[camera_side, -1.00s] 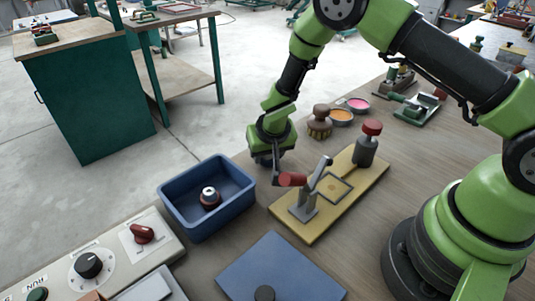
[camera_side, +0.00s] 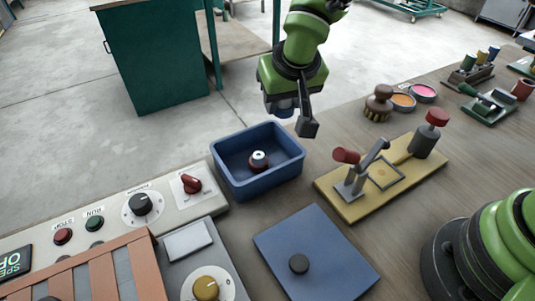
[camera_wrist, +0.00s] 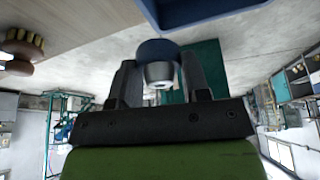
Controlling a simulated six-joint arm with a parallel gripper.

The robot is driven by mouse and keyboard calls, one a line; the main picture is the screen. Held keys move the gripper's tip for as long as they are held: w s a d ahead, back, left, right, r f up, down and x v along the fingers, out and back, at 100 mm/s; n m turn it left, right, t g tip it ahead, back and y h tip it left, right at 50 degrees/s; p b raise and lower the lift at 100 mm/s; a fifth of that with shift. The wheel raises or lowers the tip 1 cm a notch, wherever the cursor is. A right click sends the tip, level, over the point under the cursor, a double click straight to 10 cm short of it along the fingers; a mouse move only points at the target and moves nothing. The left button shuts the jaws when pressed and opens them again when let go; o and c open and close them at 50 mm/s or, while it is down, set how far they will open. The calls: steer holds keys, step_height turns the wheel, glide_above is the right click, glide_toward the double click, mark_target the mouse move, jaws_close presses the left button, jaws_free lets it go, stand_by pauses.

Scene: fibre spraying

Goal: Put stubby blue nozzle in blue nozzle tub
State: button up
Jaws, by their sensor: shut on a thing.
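The blue tub (camera_side: 226,182) stands on the bench in the side view, left of the yellow fixture board. A red nozzle with a pale top (camera_side: 259,161) is inside it. My gripper (camera_side: 294,118) is above the tub's far right corner, clear of the rim. It is shut on the stubby blue nozzle (camera_wrist: 157,49), which sits between the two fingers in the wrist view with its grey end showing. In the side view, the blue nozzle (camera_side: 283,108) is partly hidden by a finger. The tub's wall (camera_wrist: 205,12) also shows at the top of the wrist view.
The yellow board (camera_side: 350,214) with a toggle clamp stands right of the tub. A blue mat (camera_side: 315,250) with a dark knob lies in front. A control panel (camera_side: 120,215) is at the left. A brush (camera_side: 378,103) and paint cups stand behind the board.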

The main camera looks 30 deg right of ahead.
steer(key=r+n, duration=0.2)
glide_above(246, 176)
steer(key=s+d, duration=0.1)
steer(key=s, duration=0.1)
steer(key=shift+y, duration=0.5)
steer(key=shift+s+a+f, duration=0.1)
steer(key=shift+a+f, duration=0.05)
steer(key=shift+f, duration=1.55)
steer(key=shift+w+a+f, duration=0.1)
steer(key=shift+a+f, duration=0.05)
steer(key=shift+f, duration=1.6)
steer(key=shift+s+a+f, duration=0.1)
steer(key=shift+a+f, duration=0.05)
steer(key=shift+f, duration=1.55)
steer(key=shift+f, duration=0.2)
steer(key=shift+f, duration=0.4)
steer(key=o, duration=0.6)
steer(key=shift+o, duration=0.2)
